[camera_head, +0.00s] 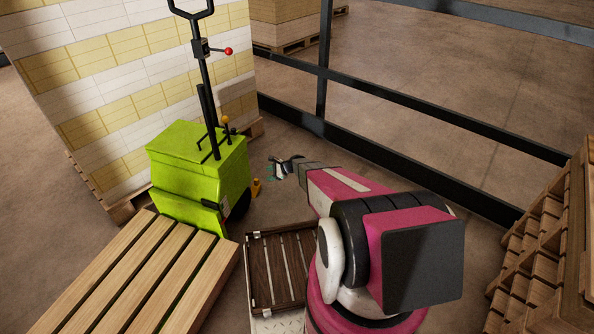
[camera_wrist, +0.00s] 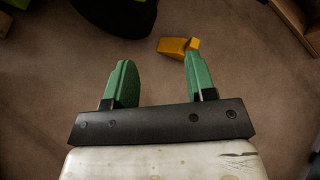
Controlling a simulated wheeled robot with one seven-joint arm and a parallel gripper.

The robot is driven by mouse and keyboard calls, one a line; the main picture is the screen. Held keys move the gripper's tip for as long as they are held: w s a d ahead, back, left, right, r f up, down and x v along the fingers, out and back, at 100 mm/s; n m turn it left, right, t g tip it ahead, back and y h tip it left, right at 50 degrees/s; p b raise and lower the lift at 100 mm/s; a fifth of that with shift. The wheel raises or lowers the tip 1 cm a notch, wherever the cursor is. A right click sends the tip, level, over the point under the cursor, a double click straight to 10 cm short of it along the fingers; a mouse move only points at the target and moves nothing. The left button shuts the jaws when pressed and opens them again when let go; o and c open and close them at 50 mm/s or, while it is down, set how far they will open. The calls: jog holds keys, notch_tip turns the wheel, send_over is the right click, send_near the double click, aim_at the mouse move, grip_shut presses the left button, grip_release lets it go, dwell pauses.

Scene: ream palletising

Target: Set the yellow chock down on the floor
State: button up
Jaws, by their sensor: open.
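The yellow chock (camera_head: 257,187) is on the floor to the right of the green pallet truck (camera_head: 198,172), near its black wheel. In the wrist view the chock (camera_wrist: 174,47) lies beyond my fingertips, close to the right one in the picture, which may overlap its edge. My gripper (camera_head: 283,168) is to the right of the chock in the head view. In the wrist view my gripper (camera_wrist: 158,68) has its two green fingers wide apart, with only bare floor between them. It holds nothing.
A wooden pallet (camera_head: 140,280) lies at the lower left, by the truck. A tall stack of white and yellow reams (camera_head: 120,75) stands behind the truck. A dark railing (camera_head: 390,105) runs behind my arm. Stacked pallets (camera_head: 540,250) stand at the right.

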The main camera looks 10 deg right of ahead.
jog(key=s+d+r+n+g+h, duration=0.1)
jog(key=s+d+r+n+h, duration=0.2)
jog(key=s+r+n, duration=0.3)
jog(key=s+d+r+n+g+h, duration=0.1)
jog(key=s+d+r+n+h, duration=0.2)
jog(key=s+r, duration=1.2)
jog(key=s+d+r+n+g+h, duration=0.2)
jog(key=s+d+r+n+h, duration=0.1)
jog(key=s+r+n, duration=0.5)
jog(key=s+r+h, duration=0.1)
jog(key=s+r, duration=0.2)
jog(key=s, duration=0.2)
jog(key=shift+d+r+n+h, duration=0.3)
jog(key=shift+r, duration=0.05)
